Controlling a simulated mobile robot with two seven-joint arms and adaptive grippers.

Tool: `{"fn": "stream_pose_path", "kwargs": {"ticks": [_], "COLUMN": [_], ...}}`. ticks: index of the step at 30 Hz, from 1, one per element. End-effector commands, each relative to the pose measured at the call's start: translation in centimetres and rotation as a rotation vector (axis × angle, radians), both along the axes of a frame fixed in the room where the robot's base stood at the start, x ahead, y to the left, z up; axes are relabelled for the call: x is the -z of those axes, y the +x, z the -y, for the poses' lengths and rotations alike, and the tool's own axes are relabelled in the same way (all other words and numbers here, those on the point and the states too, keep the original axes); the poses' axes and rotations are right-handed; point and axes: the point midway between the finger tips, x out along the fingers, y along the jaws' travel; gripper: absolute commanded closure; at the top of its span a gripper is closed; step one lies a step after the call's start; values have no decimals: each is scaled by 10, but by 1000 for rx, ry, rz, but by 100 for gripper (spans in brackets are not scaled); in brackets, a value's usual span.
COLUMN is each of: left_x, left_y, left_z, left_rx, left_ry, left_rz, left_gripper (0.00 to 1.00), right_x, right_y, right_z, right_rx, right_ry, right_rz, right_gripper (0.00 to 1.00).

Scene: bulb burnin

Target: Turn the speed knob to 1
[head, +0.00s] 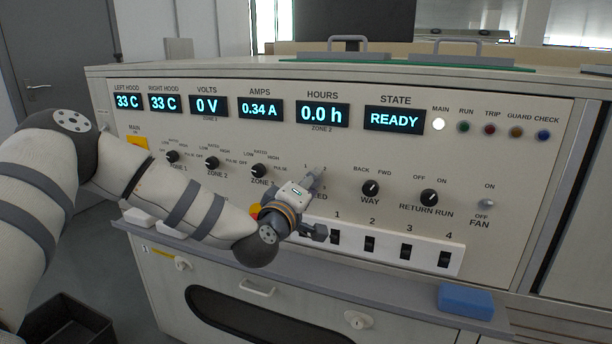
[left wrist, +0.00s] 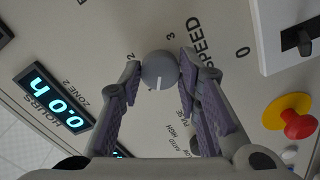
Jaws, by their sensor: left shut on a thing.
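The speed knob (left wrist: 160,70) is a round grey knob with a white pointer line. In the left wrist view the line points toward the bottom of the picture, the panel's left side. My left gripper (left wrist: 160,74) is shut on the knob, one finger on each side. In the head view my left gripper (head: 313,181) reaches the panel just below the printed 1 and 2, hiding most of the knob. My right gripper is not in view.
The zone knobs (head: 258,171) lie left of my gripper, the way knob (head: 370,188) to its right. Below is a white strip of rocker switches (head: 372,243). A red stop button (left wrist: 298,124) on yellow is close by. A blue block (head: 466,300) lies on the ledge.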

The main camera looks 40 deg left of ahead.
Motion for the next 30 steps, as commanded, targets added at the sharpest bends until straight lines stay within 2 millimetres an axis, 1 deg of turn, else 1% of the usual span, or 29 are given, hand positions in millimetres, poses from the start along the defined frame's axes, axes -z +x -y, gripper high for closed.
{"fn": "stream_pose_path", "kwargs": {"ticks": [1,6,12,29,30], "left_x": [-10,-9,-7,-5,-5], "left_y": [1,1,1,1,1], "left_z": [0,0,-1,-1,-1], "left_rx": [-2,-1,-3,-5,-5], "left_ry": [32,118,180,207,207], "left_rz": [9,-13,-29,-37,-37], "left_gripper": [97,97,97,97,67], "right_x": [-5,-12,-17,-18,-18], "right_y": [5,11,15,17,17], "right_z": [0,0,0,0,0], "right_rx": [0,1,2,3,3], "right_ry": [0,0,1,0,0], "right_rz": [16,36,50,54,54], "right_gripper": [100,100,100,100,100]}}
